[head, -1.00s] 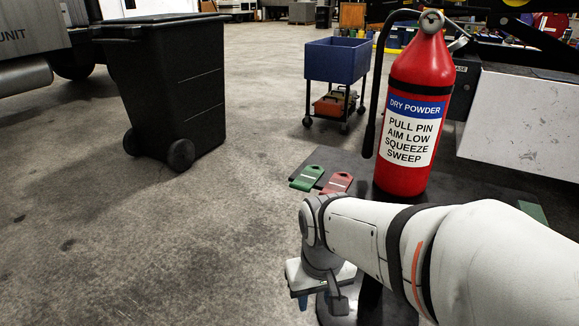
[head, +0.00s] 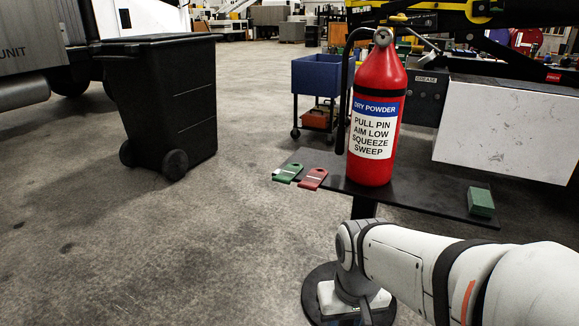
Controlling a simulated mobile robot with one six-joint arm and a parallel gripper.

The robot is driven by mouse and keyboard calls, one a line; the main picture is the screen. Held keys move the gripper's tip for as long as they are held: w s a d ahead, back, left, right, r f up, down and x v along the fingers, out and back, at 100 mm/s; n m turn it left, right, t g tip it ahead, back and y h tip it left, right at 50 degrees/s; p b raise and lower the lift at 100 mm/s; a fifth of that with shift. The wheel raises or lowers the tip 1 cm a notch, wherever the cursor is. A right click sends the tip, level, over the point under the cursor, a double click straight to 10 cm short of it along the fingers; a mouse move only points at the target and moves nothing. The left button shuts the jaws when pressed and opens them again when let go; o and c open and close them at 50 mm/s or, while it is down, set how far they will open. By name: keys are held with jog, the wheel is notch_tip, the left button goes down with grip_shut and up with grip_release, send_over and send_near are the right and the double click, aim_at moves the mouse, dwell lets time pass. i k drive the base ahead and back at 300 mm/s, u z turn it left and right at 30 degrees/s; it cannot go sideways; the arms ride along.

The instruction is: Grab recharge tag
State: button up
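A green tag (head: 288,173) and a red tag (head: 312,179) lie side by side at the left edge of a dark table (head: 425,197). Each has a hole near one end; I cannot read which is the recharge tag. A red fire extinguisher (head: 376,110) labelled dry powder stands upright just right of the tags. My gripper (head: 346,319) is low at the bottom of the view, in front of and below the tags, apart from them. Its fingers are mostly cut off or hidden by the wrist, so its opening is not visible.
A green block (head: 481,202) lies at the table's right end. The table's round black base (head: 313,292) shows beside my wrist. A black wheeled bin (head: 160,105) stands at the left and a blue cart (head: 318,78) behind. The floor left of the table is clear.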

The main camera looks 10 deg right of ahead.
aim_at(313, 180)
jog(key=z, duration=0.1)
jog(key=i, duration=1)
